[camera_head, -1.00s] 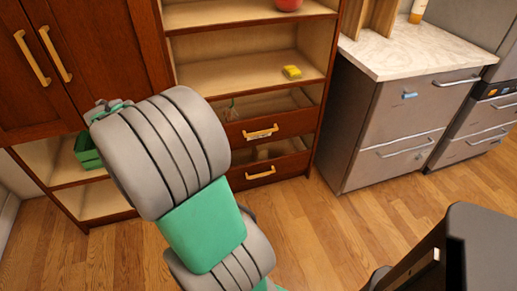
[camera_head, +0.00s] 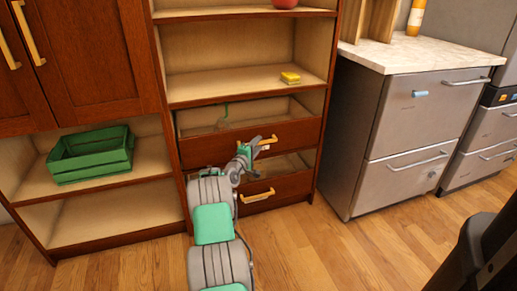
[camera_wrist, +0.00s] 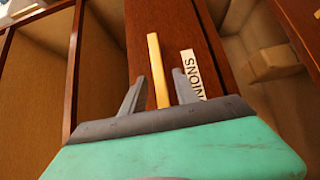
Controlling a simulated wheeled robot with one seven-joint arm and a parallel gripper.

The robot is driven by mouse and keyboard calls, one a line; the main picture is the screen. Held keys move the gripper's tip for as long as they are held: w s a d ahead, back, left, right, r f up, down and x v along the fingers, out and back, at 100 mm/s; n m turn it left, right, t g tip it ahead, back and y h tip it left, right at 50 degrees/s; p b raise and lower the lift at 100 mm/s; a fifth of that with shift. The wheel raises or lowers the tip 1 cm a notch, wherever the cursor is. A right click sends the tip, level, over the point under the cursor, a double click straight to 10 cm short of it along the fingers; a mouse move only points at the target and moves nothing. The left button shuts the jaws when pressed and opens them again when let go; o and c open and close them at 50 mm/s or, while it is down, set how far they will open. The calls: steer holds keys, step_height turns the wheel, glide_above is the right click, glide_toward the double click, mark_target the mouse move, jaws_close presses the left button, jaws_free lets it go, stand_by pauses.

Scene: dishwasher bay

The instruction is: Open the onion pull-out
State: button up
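The onion pull-out (camera_head: 293,133) is the upper of two wooden drawers below the open shelves. Its white label (camera_wrist: 194,72) reads "NIONS" in the wrist view, its start hidden by my gripper. Its yellow bar handle (camera_wrist: 155,55) shows there too, and the handle's end (camera_head: 269,140) shows in the head view. My gripper (camera_wrist: 158,75) is open at the handle, one finger on each side of the bar, with small gaps visible. The handle's lower part is hidden behind the gripper body.
A second drawer (camera_head: 290,187) with a yellow handle (camera_head: 257,195) sits just below. A green crate (camera_head: 92,157) stands on the left shelf, and a yellow sponge (camera_head: 290,78) lies on the shelf above. A grey cabinet (camera_head: 415,120) stands to the right. The wooden floor in front is clear.

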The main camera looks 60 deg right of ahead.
steer(key=shift+d, duration=0.85)
steer(key=shift+c, duration=0.3)
jaws_close()
stand_by(0.5)
